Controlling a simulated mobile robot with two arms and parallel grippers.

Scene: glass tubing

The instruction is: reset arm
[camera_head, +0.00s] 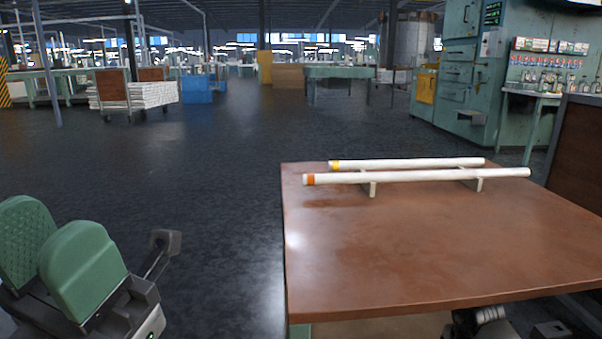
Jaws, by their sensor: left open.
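My left gripper (50,240) is at the lower left, over the dark floor and left of the table. Its two green finger pads stand apart, open with nothing between them. A long white tube with an orange band (420,176) and a second white tube with a yellow band (410,163) lie side by side near the table's far edge. They rest on small pale supports (370,188). Dark parts, probably of my right arm, show at the bottom right by the table's near edge; no right fingers can be made out.
The brown table (430,250) is bare in front of the tubes. Open floor (190,190) lies to its left. A brown panel (577,150) stands beside its right side. Further back are a loaded cart (135,95), a blue bin (197,88) and a green machine (470,75).

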